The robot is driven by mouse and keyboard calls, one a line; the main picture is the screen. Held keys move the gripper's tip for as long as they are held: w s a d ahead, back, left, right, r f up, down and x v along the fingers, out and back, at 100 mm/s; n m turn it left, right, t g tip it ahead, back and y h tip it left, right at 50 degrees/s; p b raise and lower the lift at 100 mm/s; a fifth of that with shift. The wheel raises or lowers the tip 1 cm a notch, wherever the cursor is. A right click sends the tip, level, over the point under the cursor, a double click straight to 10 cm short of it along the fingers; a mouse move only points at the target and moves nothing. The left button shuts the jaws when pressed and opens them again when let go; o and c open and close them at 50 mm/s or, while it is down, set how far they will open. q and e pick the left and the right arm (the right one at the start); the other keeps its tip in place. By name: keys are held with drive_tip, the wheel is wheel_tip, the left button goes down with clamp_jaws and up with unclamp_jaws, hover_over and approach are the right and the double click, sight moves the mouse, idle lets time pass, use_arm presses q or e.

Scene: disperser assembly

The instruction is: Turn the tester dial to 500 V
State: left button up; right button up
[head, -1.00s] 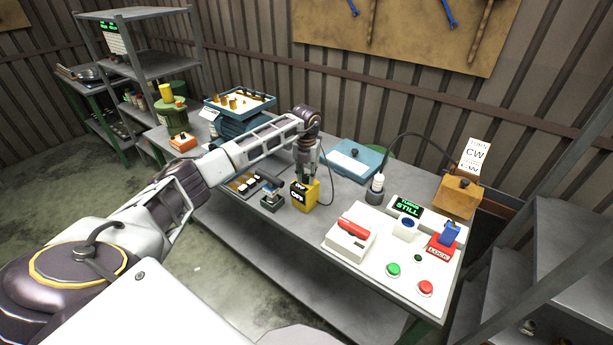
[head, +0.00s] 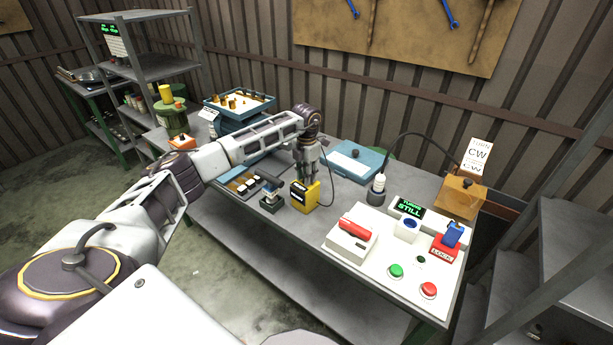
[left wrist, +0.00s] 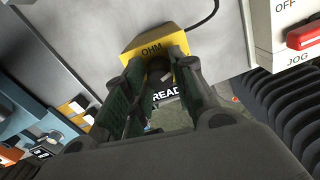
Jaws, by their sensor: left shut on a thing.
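The yellow tester (head: 304,198) stands on the workbench in the middle of the head view. Its top face shows in the left wrist view (left wrist: 146,43) with the letters "OHM" and, lower down, "READ". A dark round dial (left wrist: 160,72) lies between the fingers. My left gripper (head: 308,176) points down over the tester; in the left wrist view (left wrist: 158,82) its two fingers are closed on the dial from both sides. The fingers hide part of the dial and tester face, so I see no 500 V mark. My right gripper is not in view.
A small dark device (head: 271,197) stands just left of the tester. A white control panel (head: 378,252) with a red handle and buttons is to the right, and a blue box (head: 352,160) behind. A black cable leaves the tester. Bare bench lies in front of the blue box.

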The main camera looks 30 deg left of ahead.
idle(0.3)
use_arm(q)
drive_tip(key=o, duration=1.1)
drive_tip(key=shift+r, duration=0.2)
drive_tip(key=shift+r, duration=5.85)
